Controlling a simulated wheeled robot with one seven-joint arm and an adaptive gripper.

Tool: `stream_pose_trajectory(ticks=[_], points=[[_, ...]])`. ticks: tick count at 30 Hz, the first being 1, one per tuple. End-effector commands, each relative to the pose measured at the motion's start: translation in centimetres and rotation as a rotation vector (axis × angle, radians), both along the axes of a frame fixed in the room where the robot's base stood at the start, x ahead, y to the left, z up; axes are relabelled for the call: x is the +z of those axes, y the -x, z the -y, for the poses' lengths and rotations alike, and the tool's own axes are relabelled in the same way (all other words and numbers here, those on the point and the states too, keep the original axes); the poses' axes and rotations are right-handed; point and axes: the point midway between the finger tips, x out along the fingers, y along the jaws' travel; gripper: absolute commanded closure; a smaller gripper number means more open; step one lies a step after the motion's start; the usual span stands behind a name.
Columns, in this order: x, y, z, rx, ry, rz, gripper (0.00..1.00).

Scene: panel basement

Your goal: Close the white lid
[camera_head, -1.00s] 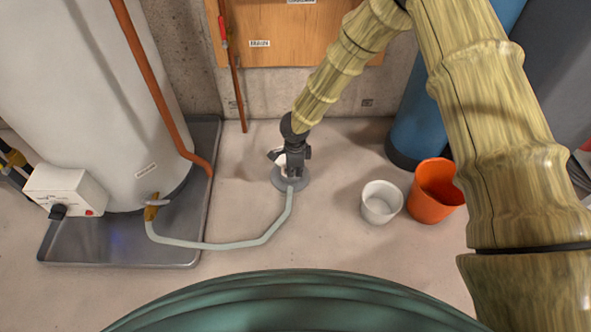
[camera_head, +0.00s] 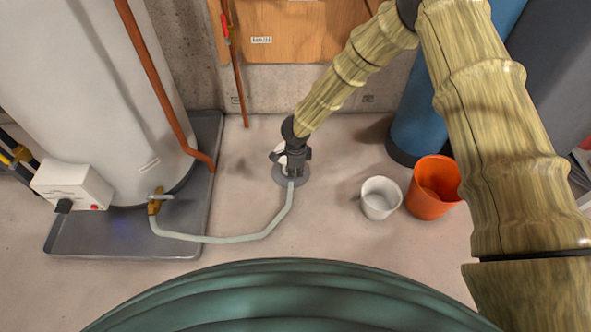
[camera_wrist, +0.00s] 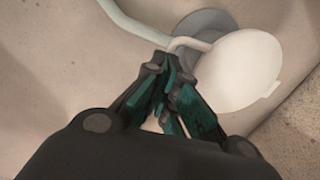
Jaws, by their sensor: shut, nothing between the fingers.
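The white lid (camera_wrist: 240,72) is a round white disc with a small tab on its right edge in the wrist view. In the head view only a small part of the lid (camera_head: 278,153) shows, to the left of my gripper. It stands over the grey round floor fitting (camera_head: 303,180), and a pale hose ends there. My gripper (camera_wrist: 172,62) is shut and empty, pointing down. In the wrist view its fingertips are at the lid's left edge, by the hose end; whether they touch the lid cannot be told. The fingers hide part of the fitting.
The pale hose (camera_head: 225,239) runs along the floor to a brass valve (camera_head: 154,202) on the white tank (camera_head: 125,110), which stands in a metal tray (camera_head: 85,240). A white bucket (camera_head: 380,198) and an orange bucket (camera_head: 433,187) stand to the right. The concrete wall is behind.

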Motion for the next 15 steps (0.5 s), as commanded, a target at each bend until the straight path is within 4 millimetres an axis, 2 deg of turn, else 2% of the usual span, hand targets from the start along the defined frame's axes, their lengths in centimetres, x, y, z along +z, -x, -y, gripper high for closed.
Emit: stream_pose_trajectory(ticks=[15], points=[[5.0, 0.3, 0.3, -0.004, -0.001, 0.003, 1.0]])
